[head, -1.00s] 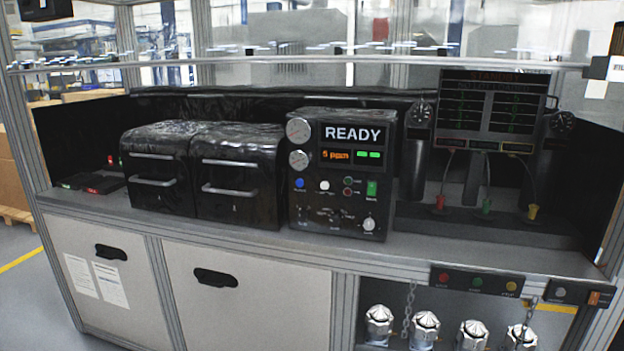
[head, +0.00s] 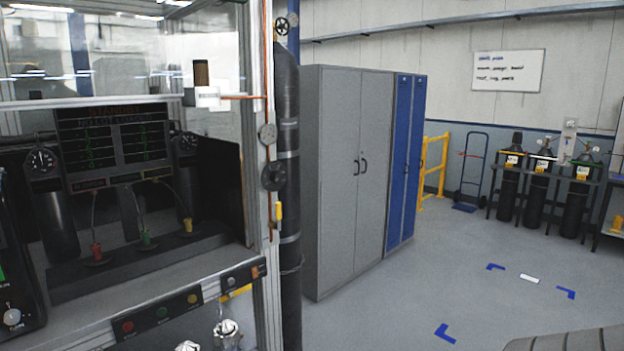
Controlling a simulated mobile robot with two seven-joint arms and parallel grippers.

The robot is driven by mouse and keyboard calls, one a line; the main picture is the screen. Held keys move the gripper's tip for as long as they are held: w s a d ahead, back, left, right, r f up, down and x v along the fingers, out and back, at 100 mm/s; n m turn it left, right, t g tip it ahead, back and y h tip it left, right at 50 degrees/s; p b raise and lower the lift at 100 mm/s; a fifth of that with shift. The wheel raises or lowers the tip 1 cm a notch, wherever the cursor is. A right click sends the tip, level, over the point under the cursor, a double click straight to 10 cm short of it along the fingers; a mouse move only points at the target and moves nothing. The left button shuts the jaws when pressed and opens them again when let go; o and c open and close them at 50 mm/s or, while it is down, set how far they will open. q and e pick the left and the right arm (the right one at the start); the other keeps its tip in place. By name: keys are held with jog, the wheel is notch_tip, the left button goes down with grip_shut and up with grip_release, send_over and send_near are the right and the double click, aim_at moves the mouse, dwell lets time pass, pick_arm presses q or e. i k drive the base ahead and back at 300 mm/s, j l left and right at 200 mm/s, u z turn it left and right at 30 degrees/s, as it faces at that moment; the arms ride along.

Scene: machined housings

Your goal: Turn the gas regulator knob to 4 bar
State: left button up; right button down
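A round dark knob-like part (head: 273,177) is mounted on the cabinet's right corner post. A small grey round gauge (head: 267,135) sits just above it, and a thin orange line runs along the post. I cannot tell for sure that this is the gas regulator, and its scale is too small to read. Several dark gas cylinders (head: 538,195) stand in a rack at the far right, with fittings on top too small to make out. Neither of my grippers is in view.
The test cabinet with its dark display panel (head: 115,140) fills the left. A grey locker (head: 340,180) and a blue locker (head: 405,160) stand beyond the post. A yellow barrier (head: 433,165) and a blue hand truck (head: 472,170) are behind. The floor (head: 470,265) at the right is open.

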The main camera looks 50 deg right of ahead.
aim_at(276, 177)
jog(key=z, duration=1.45)
